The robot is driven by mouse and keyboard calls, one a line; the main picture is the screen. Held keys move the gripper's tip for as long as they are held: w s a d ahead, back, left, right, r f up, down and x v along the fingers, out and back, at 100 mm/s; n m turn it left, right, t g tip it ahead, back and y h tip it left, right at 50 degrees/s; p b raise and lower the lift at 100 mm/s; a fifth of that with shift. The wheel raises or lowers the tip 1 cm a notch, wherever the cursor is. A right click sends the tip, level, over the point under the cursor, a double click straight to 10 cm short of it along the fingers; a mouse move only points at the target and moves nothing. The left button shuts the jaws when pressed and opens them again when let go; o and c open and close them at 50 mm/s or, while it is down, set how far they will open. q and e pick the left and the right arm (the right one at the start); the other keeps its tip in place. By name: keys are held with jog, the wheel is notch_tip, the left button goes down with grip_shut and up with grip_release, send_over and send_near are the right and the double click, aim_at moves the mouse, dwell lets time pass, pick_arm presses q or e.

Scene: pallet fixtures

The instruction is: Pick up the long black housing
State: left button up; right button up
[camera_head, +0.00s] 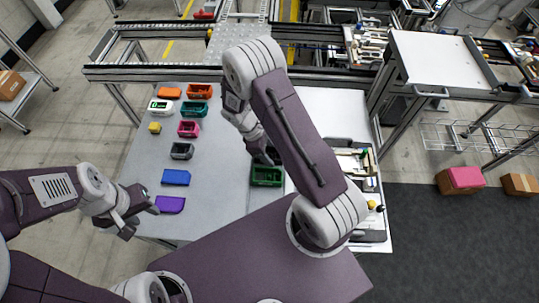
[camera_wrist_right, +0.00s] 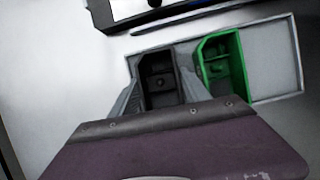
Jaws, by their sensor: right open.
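The long black housing (camera_wrist_right: 160,78) stands on a light grey pallet (camera_wrist_right: 283,62) in the right wrist view. My right gripper (camera_wrist_right: 162,92) is open, with one finger on each side of the housing; I cannot tell whether they touch it. In the head view my right gripper (camera_head: 262,152) is over the table's right part, and my arm and gripper mostly hide the black housing there. A green housing (camera_wrist_right: 239,62) stands on the same pallet, close to the right finger. My left gripper (camera_head: 138,212) is open and empty near the table's left front edge.
The green housing also shows in the head view (camera_head: 267,176). Several coloured parts stand on the table's left side, including a blue block (camera_head: 175,177) and a purple block (camera_head: 170,204). A tray with small parts (camera_head: 352,160) lies at the right. The table middle (camera_head: 222,150) is clear.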

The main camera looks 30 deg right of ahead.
aim_at(271, 155)
jog(key=shift+w, duration=0.1)
jog(key=shift+a, duration=0.1)
jog(key=shift+c, duration=0.9)
jog(key=c, duration=0.9)
jog(key=shift+c, duration=0.2)
jog(key=shift+r, duration=0.1)
jog(key=shift+r, duration=0.25)
jog(key=r, duration=0.4)
jog(key=shift+s+d+b, duration=0.3)
jog(key=shift+d+b, duration=0.05)
jog(key=s+d+r, duration=0.6)
jog(key=s+d, duration=0.1)
jog(key=s, duration=0.1)
jog(key=shift+d+r+b, duration=0.15)
jog(key=shift+b, duration=0.25)
